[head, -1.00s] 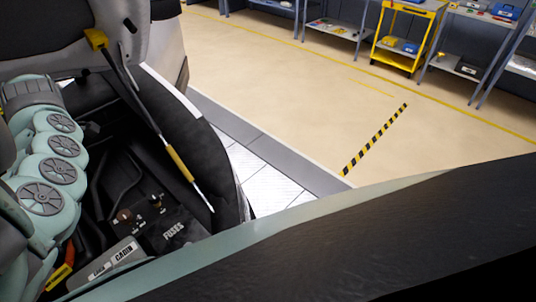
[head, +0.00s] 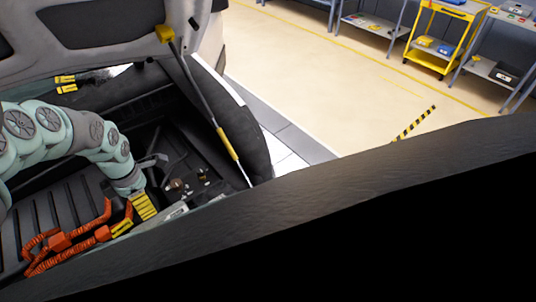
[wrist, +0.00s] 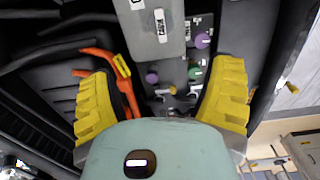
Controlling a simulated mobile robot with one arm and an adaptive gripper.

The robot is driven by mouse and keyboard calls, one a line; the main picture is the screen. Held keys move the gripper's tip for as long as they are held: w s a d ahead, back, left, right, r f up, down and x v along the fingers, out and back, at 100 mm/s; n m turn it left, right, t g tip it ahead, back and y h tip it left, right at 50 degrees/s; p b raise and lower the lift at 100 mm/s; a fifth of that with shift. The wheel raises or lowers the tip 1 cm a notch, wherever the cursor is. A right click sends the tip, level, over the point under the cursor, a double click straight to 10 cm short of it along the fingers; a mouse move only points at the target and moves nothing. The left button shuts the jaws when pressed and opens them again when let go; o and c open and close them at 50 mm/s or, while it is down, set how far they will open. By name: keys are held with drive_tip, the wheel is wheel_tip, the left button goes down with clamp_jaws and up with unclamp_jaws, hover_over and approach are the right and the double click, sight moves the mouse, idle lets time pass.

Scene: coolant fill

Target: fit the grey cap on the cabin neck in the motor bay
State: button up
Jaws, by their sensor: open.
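My gripper (wrist: 165,72) is open and empty, its two yellow ribbed fingers spread wide in the wrist view. In the head view my gripper (head: 143,207) points down into the motor bay (head: 50,207), beside the orange hoses. A grey tank (wrist: 152,38) labelled CABIN shows ahead of the fingers in the wrist view. Purple knobs (wrist: 202,40) and a green knob (wrist: 195,72) sit beside and below it, between the fingers. I cannot make out the grey cap or the open cabin neck in either view.
Orange hoses (head: 65,242) lie left of my gripper, close to the left finger in the wrist view. A prop rod (head: 222,135) holds up the hood (head: 95,22). The dark front edge (head: 330,210) hides the lower right. A yellow cart (head: 440,40) stands far off.

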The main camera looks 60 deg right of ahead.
wheel_tip(320, 180, down, 11)
drive_tip(key=b, duration=0.8)
drive_tip(key=shift+s+d+b, duration=0.1)
drive_tip(key=shift+s+b, duration=0.05)
drive_tip(key=shift+b, duration=0.2)
drive_tip(key=shift+f+b, duration=0.6)
drive_tip(key=shift+f, duration=1.85)
drive_tip(key=shift+c, duration=0.4)
drive_tip(key=c, duration=1.2)
drive_tip(key=o, duration=0.5)
drive_tip(key=c, duration=0.3)
drive_tip(key=shift+c, duration=0.3)
drive_tip(key=shift+m+p, duration=0.35)
drive_tip(key=shift+m, duration=1.25)
